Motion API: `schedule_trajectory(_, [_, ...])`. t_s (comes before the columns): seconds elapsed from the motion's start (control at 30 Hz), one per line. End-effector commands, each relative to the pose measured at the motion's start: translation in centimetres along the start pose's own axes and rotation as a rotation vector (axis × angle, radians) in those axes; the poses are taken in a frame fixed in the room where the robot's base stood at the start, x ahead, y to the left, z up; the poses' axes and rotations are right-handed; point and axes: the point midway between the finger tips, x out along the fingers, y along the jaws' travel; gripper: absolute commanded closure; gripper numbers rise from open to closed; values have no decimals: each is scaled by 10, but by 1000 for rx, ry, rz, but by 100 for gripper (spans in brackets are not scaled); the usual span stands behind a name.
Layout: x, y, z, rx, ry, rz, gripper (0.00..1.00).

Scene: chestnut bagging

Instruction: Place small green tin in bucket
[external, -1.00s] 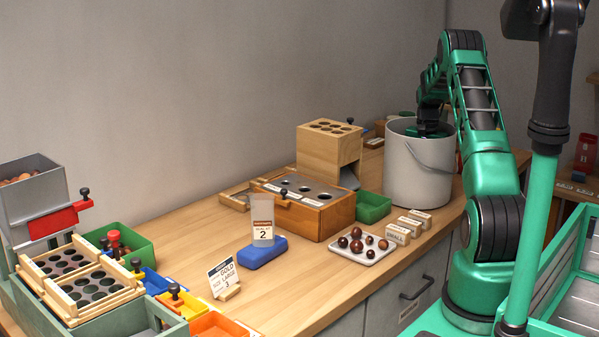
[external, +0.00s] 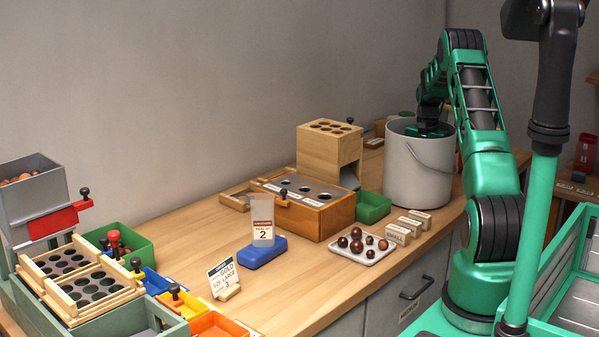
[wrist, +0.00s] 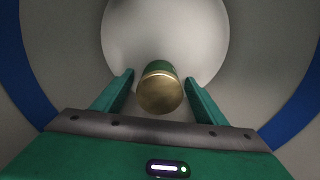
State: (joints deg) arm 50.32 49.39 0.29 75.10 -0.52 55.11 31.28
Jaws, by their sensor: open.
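The bucket (external: 408,178) is a pale grey pail with a wire handle, standing at the back right of the bench. My gripper (external: 428,130) is at its mouth in the external view, with the fingers hidden behind the rim. In the wrist view my gripper (wrist: 160,88) is open and points down into the bucket (wrist: 165,30). The small green tin (wrist: 160,88), with a gold end facing the camera, is between and a little beyond the fingers, with gaps on both sides. Whether it touches the bucket's floor cannot be told. The tin is hidden in the external view.
A green bin (external: 373,207), a wooden box with holes (external: 305,205) and small labelled blocks (external: 414,223) stand near the bucket. A white tray (external: 349,254) holds several chestnuts. A blue stand (external: 262,252) holds a card. Bench between items is partly clear.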

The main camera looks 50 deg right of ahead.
Motion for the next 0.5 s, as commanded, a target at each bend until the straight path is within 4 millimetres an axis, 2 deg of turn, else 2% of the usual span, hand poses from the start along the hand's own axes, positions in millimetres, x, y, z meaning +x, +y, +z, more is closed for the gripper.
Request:
schedule_trajectory(0.3, [-64, 0, -1, 0, 4, -2, 34])
schedule_trajectory(0.5, [-94, 0, -1, 0, 2, -2, 34])
